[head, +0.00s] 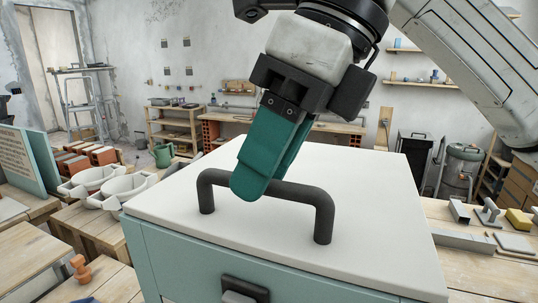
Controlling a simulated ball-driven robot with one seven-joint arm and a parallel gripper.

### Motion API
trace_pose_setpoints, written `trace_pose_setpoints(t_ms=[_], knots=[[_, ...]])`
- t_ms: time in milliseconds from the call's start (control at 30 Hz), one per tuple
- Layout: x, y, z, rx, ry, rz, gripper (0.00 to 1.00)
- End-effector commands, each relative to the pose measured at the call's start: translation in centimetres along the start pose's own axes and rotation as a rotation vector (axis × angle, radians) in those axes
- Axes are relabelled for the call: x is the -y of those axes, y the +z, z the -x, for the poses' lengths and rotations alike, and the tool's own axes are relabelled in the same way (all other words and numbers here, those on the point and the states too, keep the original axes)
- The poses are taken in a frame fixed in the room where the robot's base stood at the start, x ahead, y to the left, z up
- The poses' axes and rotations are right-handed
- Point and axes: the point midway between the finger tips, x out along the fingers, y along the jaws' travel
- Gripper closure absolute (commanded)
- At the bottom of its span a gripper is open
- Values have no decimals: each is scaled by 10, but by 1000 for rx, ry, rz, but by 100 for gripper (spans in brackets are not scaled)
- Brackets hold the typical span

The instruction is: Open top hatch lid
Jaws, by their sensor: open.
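The hatch lid (170,205) is a flat off-white panel lying closed on top of a teal cabinet (190,262). A dark bar handle (322,205) stands up from the lid on two posts. My gripper (252,188) comes down from above with green fingers at the middle of the handle bar. The fingers overlap the bar and hide part of it. The near finger covers the other, so the gap between them and any contact with the bar cannot be made out. A dark latch (245,290) sits on the cabinet's front face.
A workbench (470,268) on the right holds metal blocks, a trowel and a yellow sponge (519,219). Shelves and a bench line the back wall. The space above the lid is clear around the handle.

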Motion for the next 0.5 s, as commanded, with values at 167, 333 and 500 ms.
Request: trace_pose_setpoints(t_ms=[167, 333, 500], knots=[[0, 0, 0, 0, 0, 0, 68], [0, 0, 0, 0, 0, 0, 85], [0, 0, 0, 0, 0, 0, 100]])
